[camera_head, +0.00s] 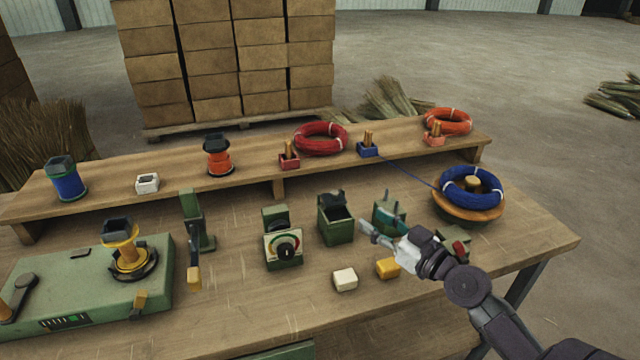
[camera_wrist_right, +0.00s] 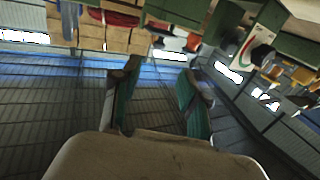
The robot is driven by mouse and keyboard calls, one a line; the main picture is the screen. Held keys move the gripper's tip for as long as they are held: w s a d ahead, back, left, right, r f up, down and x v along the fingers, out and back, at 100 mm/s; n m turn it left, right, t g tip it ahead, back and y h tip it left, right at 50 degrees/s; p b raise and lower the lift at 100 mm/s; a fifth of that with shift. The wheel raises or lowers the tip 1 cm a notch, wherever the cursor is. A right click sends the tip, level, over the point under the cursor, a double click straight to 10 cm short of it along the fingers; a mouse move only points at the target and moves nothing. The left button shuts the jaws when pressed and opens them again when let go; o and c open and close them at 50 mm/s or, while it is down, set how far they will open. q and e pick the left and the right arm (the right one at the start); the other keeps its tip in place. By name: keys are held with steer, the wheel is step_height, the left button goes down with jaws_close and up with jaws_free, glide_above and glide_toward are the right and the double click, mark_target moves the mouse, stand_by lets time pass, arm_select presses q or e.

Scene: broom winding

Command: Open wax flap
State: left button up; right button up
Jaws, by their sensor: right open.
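A small green box (camera_head: 337,230) with a dark top stands mid-bench in the head view; a dark piece rises at its back edge. I cannot tell whether that dark top is a lid or an opening, or whether it is the wax flap. My right gripper (camera_head: 378,214) is just right of this box, with its fingers apart. Another green piece behind the fingers is partly hidden. In the right wrist view the gripper (camera_wrist_right: 158,72) is open, with nothing between its teal-padded fingers. My left gripper is not in view.
A white block (camera_head: 345,279) and a yellow block (camera_head: 388,268) lie in front. A green dial box (camera_head: 283,250) stands left, the green winding machine (camera_head: 75,285) further left. A blue coil (camera_head: 471,187) sits right on a wooden round. A raised shelf (camera_head: 255,162) runs behind.

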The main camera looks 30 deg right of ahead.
steer(key=p, duration=0.3)
glide_toward(335, 192)
steer(key=w, duration=0.5)
steer(key=w+a+p, duration=0.1)
steer(key=w, duration=0.2)
steer(key=shift+w+a, duration=0.1)
steer(key=shift+w, duration=0.25)
steer(key=shift+w+f, duration=0.1)
steer(key=shift+w, duration=0.25)
steer(key=shift+w+a+f, duration=0.1)
steer(key=shift+w+a, duration=0.05)
steer(key=shift+w, duration=0.15)
steer(key=shift+c, duration=0.6)
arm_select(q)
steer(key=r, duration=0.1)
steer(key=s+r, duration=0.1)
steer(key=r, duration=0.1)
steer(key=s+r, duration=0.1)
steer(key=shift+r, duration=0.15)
arm_select(e)
jaws_close()
